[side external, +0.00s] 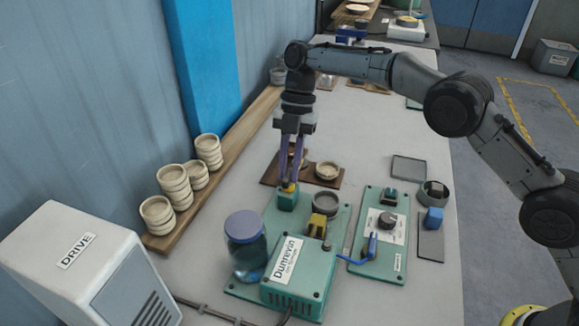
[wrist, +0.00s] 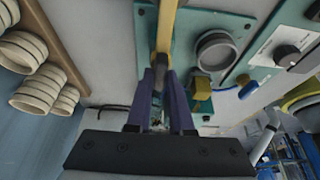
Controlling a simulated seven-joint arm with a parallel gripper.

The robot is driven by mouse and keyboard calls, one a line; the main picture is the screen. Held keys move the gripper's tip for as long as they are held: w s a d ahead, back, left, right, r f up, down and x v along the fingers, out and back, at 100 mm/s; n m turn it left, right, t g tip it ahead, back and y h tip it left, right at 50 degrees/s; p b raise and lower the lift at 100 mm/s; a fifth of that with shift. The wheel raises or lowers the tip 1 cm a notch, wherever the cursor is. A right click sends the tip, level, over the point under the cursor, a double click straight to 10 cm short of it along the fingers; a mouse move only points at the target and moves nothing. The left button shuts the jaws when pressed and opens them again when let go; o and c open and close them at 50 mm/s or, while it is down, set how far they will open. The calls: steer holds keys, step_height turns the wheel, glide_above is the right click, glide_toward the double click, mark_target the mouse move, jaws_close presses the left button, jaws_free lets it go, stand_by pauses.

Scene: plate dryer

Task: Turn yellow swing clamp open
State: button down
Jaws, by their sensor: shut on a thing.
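The yellow swing clamp (side external: 290,187) sits on a small teal block (side external: 287,201) at the back left of the teal Dunrevin machine. In the wrist view the clamp shows as a yellow bar (wrist: 166,30) running from the top edge down to a dark end between my fingers. My gripper (side external: 289,181) points down from above, its purple fingers closed on the clamp. In the wrist view the fingertips of my gripper (wrist: 161,74) meet around the bar's dark end. The fingers hide part of the clamp.
A round grey cup (side external: 325,203) and a second yellow part (side external: 317,225) stand just right of the clamp. A blue-lidded jar (side external: 246,240) stands in front. A teal panel with a knob (side external: 387,221) lies to the right. Stacked dishes (side external: 173,185) line the wall shelf.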

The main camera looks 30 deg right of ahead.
stand_by(0.4)
steer(key=c, duration=0.8)
jaws_free()
steer(key=v, duration=0.6)
steer(key=shift+w, duration=0.15)
steer(key=shift+w+d+r, duration=0.1)
steer(key=shift+d+r, duration=0.15)
steer(key=shift+r, duration=0.45)
steer(key=shift+d, duration=0.1)
